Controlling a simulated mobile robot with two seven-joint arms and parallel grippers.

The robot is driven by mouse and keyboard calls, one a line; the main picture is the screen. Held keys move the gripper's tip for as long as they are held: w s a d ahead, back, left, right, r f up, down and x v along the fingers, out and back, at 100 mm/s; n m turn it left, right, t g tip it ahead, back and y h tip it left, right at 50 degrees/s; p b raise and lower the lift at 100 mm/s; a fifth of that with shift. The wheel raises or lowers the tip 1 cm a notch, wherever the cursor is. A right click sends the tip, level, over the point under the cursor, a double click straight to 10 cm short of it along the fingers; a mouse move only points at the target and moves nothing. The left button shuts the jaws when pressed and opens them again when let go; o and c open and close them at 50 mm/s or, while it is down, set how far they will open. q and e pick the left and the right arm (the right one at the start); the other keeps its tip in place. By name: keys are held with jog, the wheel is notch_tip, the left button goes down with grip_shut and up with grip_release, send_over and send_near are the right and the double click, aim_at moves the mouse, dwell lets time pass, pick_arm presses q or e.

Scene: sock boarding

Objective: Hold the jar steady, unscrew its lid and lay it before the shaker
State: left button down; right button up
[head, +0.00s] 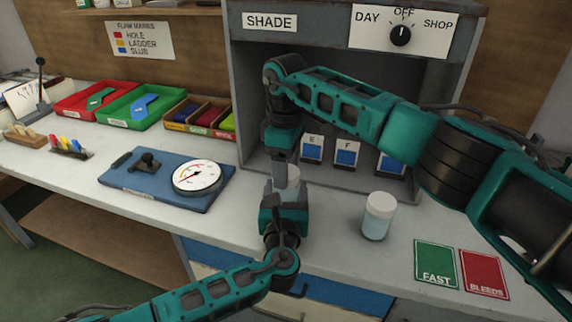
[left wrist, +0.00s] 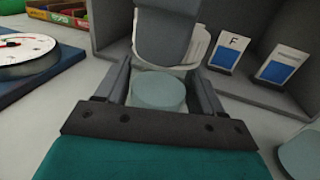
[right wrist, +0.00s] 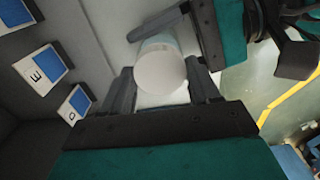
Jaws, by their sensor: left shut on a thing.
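The jar (left wrist: 160,92) is a pale bluish cylinder between the fingers of my left gripper (left wrist: 158,75), which is shut on it. Its round white lid (right wrist: 162,72) sits between the fingers of my right gripper (right wrist: 160,80), which reaches down from above and looks shut on it. The lid appears to be on the jar; the seam is hidden. In the head view, the arms cover most of the jar and a little white (head: 293,177) shows. The shaker (head: 379,217), with a white top and bluish body, stands upright to the right, apart from both grippers.
The grey shade booth (head: 243,130) stands behind, with cards such as E (head: 312,149) and F (head: 346,153) inside. A blue board with a dial gauge (head: 198,177) lies left. Green FAST (head: 435,263) and red BLEEDS (head: 483,274) cards lie right. Counter before the shaker is clear.

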jog(key=c, duration=0.6)
jog(key=n, duration=1.2)
jog(key=shift+r+n, duration=0.1)
jog(key=shift+n, duration=0.2)
jog(key=n, duration=1)
jog(key=shift+n, duration=0.4)
jog(key=n, duration=0.3)
jog(key=shift+n, duration=0.3)
jog(key=n, duration=2.1)
jog(key=shift+n, duration=0.3)
jog(key=n, duration=0.5)
jog(key=shift+r, duration=0.1)
